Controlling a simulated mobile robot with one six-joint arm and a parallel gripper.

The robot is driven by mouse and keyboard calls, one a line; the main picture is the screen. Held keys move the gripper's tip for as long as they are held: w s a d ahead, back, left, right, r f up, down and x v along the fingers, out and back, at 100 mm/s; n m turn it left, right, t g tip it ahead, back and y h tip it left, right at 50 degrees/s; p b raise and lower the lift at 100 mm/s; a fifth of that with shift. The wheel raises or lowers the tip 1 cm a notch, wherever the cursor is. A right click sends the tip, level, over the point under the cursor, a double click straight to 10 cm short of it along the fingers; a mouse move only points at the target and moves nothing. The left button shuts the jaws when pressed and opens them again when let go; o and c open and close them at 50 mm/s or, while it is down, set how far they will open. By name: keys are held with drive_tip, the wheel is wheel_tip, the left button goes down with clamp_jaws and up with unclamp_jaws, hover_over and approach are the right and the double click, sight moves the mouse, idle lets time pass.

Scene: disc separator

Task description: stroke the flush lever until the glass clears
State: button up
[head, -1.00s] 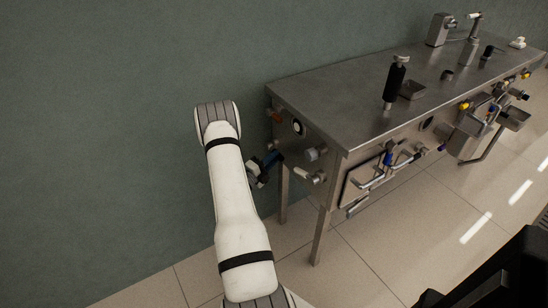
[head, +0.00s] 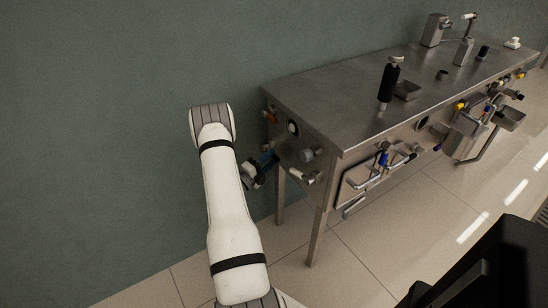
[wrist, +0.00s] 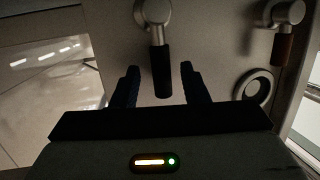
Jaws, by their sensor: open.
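A lever (wrist: 162,72) with a round metal hub and a dark grip shows at the top middle of the wrist view. Its grip hangs between the two fingers of my gripper (wrist: 160,67), which are open with a gap on each side. In the head view my gripper (head: 261,166) is at the bench's left end panel, partly hidden by my arm. A pale round glass or dial (head: 293,128) shows on that panel.
A second lever with a brown grip (wrist: 283,48) is at the right of the wrist view. The steel bench (head: 310,95) carries a dark bottle-like pump (head: 387,82). A grey knob (head: 308,154) and a pale-ended handle (head: 302,177) stick out near my gripper.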

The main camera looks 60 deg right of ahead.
drive_tip(key=p+v, duration=0.1)
drive_tip(key=v, duration=0.6)
drive_tip(key=shift+a, duration=0.35)
drive_tip(key=shift+w, duration=0.1)
